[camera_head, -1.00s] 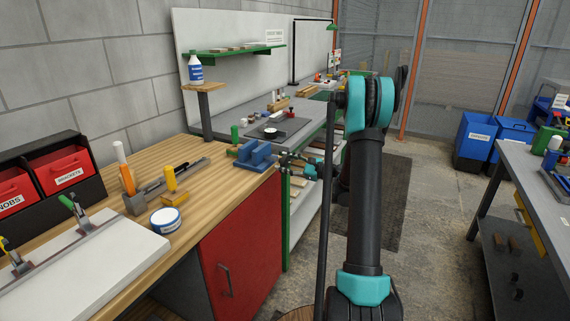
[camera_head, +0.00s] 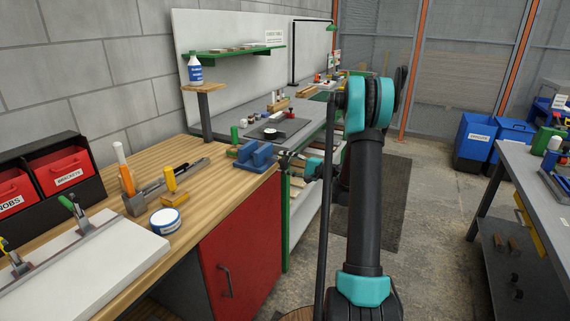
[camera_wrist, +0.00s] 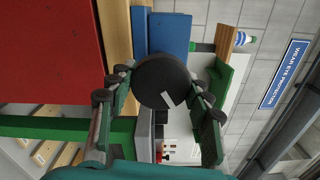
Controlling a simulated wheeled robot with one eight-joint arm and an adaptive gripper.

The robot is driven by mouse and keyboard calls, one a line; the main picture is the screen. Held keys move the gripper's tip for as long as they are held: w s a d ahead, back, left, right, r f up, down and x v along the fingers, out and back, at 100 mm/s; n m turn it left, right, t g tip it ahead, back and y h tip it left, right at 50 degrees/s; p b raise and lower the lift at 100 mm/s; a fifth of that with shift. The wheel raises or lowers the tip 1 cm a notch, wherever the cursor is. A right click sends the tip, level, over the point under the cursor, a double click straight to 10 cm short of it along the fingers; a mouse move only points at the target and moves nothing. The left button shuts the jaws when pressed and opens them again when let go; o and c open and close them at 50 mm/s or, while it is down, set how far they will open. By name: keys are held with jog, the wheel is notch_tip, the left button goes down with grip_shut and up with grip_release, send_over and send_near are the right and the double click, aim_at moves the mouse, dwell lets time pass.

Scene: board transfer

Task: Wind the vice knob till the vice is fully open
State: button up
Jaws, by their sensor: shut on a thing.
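The blue vice (camera_head: 254,155) sits at the right end of the wooden bench top. In the wrist view its blue body (camera_wrist: 169,34) shows behind the knob. The vice knob (camera_wrist: 163,80) is a dark round disc with a pale mark on its face, pointing down and to the right. My gripper (camera_wrist: 160,96) has a finger on either side of the knob and is shut on it. In the head view my gripper (camera_head: 287,162) is at the right side of the vice, and the knob is too small to make out there.
A red cabinet door (camera_head: 241,255) is below the bench. A white tub (camera_head: 165,221), a yellow block tool (camera_head: 171,183) and a white board (camera_head: 75,262) are on the bench to the left. A grey bench (camera_head: 292,128) stands behind.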

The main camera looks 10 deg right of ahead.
jog(key=shift+n, duration=1)
jog(key=o, duration=1.2)
jog(key=shift+c, duration=0.2)
jog(key=v, duration=1.2)
